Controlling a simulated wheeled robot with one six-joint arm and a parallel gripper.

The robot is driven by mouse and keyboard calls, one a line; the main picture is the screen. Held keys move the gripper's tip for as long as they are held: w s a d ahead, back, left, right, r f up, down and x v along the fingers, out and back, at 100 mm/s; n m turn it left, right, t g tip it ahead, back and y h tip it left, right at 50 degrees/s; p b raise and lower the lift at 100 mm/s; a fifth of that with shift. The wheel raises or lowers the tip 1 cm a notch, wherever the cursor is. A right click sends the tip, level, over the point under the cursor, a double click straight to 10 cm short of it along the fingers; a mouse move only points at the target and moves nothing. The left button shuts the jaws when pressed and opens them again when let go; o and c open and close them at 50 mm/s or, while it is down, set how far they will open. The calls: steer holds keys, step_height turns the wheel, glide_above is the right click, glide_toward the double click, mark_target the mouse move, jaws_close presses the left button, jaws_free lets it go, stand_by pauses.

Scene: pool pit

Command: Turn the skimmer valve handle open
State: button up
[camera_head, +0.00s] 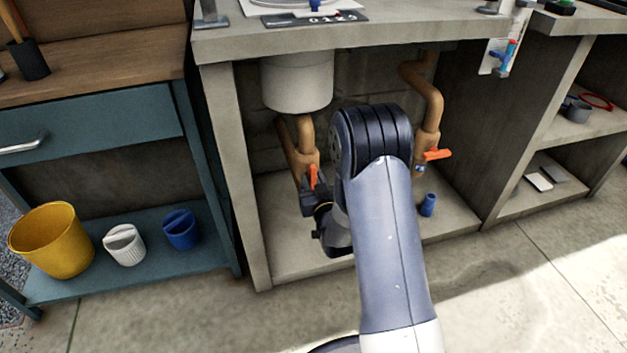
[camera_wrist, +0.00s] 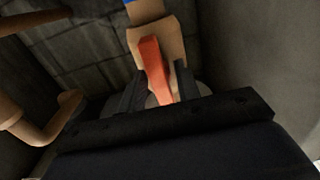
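Two tan pipes with valves stand under the counter. The left valve's orange handle (camera_head: 313,177) points roughly up and down. The right valve's orange handle (camera_head: 437,154) sticks out sideways across its pipe. I cannot read which one is the skimmer valve. My gripper (camera_head: 309,192) is at the left handle, partly hidden by my arm. In the wrist view an orange handle (camera_wrist: 152,58) lies between the two dark fingers of my gripper (camera_wrist: 158,76), on a tan valve body (camera_wrist: 171,38). The fingers stand apart with narrow gaps beside the handle; contact is unclear.
A white-grey round vessel (camera_head: 297,80) hangs above the left pipe. The right tan pipe (camera_head: 428,100) and a small blue cylinder (camera_head: 428,205) stand right of my arm. The concrete bay's left wall (camera_head: 228,170) is close by. A yellow bucket (camera_head: 52,241) sits on the left shelf.

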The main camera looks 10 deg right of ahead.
steer(key=shift+o, duration=1.2)
steer(key=shift+s, duration=0.1)
steer(key=s+d+p, duration=0.1)
steer(key=s+p, duration=0.1)
steer(key=s, duration=0.8)
steer(key=shift+s, duration=0.25)
steer(key=shift+w+d, duration=0.1)
steer(key=w, duration=0.3)
steer(key=w+a+b, duration=0.1)
steer(key=w, duration=0.3)
steer(key=w+b, duration=0.1)
steer(key=w, duration=0.2)
steer(key=shift+w+a, duration=0.15)
steer(key=shift+w, duration=0.25)
steer(key=shift+s+m, duration=0.1)
steer(key=shift+m, duration=0.8)
